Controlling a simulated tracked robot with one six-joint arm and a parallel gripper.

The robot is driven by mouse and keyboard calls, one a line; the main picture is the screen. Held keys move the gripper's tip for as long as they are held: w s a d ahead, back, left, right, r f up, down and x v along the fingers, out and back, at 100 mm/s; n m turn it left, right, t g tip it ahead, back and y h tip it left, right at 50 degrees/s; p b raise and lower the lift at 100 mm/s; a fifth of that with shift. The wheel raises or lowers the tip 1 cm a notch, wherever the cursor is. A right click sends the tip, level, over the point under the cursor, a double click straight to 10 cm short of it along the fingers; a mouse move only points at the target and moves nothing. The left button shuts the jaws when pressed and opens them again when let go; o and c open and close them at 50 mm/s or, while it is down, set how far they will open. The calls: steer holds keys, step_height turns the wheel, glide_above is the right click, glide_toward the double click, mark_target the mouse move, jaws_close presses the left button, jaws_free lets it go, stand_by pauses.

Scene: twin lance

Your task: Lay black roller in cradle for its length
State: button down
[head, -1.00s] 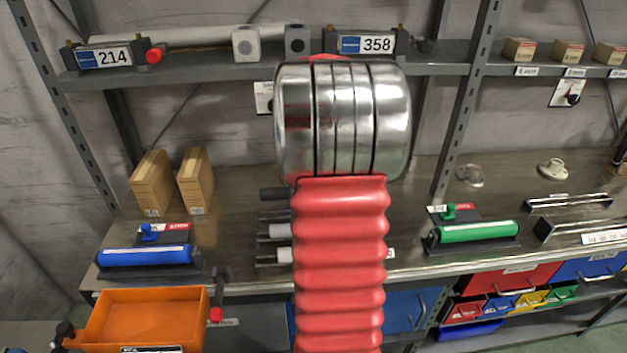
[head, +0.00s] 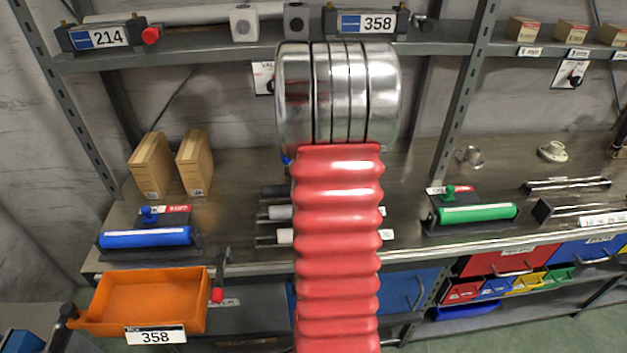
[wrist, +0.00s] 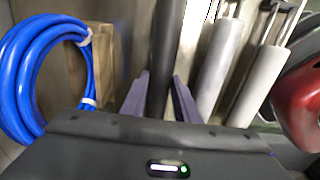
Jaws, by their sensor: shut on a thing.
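My gripper (wrist: 161,80) is in the wrist view, its two grey-purple fingers closed on either side of a black roller (wrist: 168,40). The roller runs up the picture between the fingers, and its far end is out of frame. In the head view my gripper is hidden behind my own arm. A rack on the bench, partly behind my arm, shows a dark bar end (head: 273,190) and white rollers (head: 280,212). Long metal-sided holders, possibly cradles, lie at the right, one behind (head: 567,185) and one in front (head: 580,210). Their lengths are unclear.
A blue roller (head: 145,237) and a green roller (head: 478,212) sit on dark stands. Two cartons (head: 150,165) stand at the left. A blue hose coil (wrist: 20,75) is left of my gripper. An orange tray (head: 150,300) is at the front left. A shelf (head: 230,57) runs above.

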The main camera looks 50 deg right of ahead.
steer(key=c, duration=1.3)
jaws_free()
step_height(320, 180, up, 14)
steer(key=shift+s+a+f, duration=0.15)
steer(key=shift+s+a, duration=0.05)
steer(key=shift+s, duration=0.15)
stand_by(0.4)
